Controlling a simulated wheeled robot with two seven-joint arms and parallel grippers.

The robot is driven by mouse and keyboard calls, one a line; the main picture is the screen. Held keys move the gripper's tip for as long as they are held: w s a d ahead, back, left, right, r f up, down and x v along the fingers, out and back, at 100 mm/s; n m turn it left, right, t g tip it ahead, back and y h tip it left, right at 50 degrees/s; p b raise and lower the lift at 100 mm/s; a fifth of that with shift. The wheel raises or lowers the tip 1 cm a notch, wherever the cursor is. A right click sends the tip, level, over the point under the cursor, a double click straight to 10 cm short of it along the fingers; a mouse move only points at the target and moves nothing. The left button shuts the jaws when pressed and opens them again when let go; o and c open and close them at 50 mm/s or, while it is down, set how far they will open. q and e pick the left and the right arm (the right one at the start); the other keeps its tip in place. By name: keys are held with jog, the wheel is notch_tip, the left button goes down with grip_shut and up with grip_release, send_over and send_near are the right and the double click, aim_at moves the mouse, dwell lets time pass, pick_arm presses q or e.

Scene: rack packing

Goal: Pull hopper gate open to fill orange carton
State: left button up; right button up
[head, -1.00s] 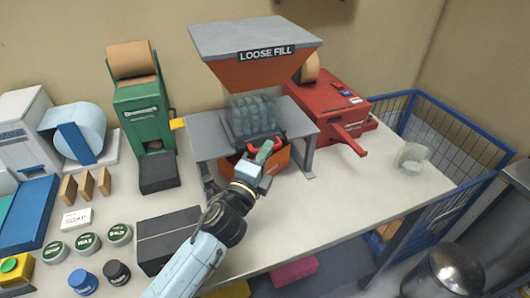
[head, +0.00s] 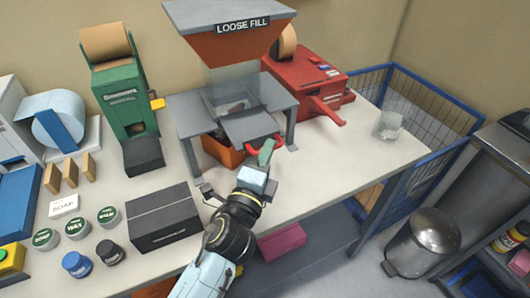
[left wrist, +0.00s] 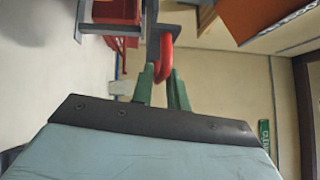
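The hopper (head: 235,50), labelled LOOSE FILL, stands above a grey stand. Its clear chute looks mostly empty, with a little fill (head: 232,106) low down. The grey gate plate (head: 250,125) sticks out from the stand's front. The red handle (head: 252,148) is on its front edge and also shows in the left wrist view (left wrist: 165,55). My left gripper (head: 266,150) has its green fingers either side of the handle and looks closed on it. The orange carton (head: 220,150) is under the stand, partly hidden by the gate; its contents are hidden. My right gripper is out of view.
A black box (head: 165,220) stands left of my left arm. A green dispenser (head: 125,105) is left of the stand, and a red machine (head: 310,90) is right of it. Table space at the right is mostly clear, except a clear container (head: 390,123).

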pick_arm(q)
jog(key=shift+o, duration=1.4)
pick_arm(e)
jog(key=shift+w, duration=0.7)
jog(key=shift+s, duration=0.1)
pick_arm(q)
jog(key=b+v, duration=0.2)
jog(key=v, duration=1.1)
jog(key=shift+s+b, duration=0.2)
jog(key=shift+b, duration=0.15)
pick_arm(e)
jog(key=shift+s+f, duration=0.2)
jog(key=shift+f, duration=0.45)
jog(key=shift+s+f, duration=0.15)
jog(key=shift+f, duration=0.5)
pick_arm(q)
jog(key=shift+f, duration=0.1)
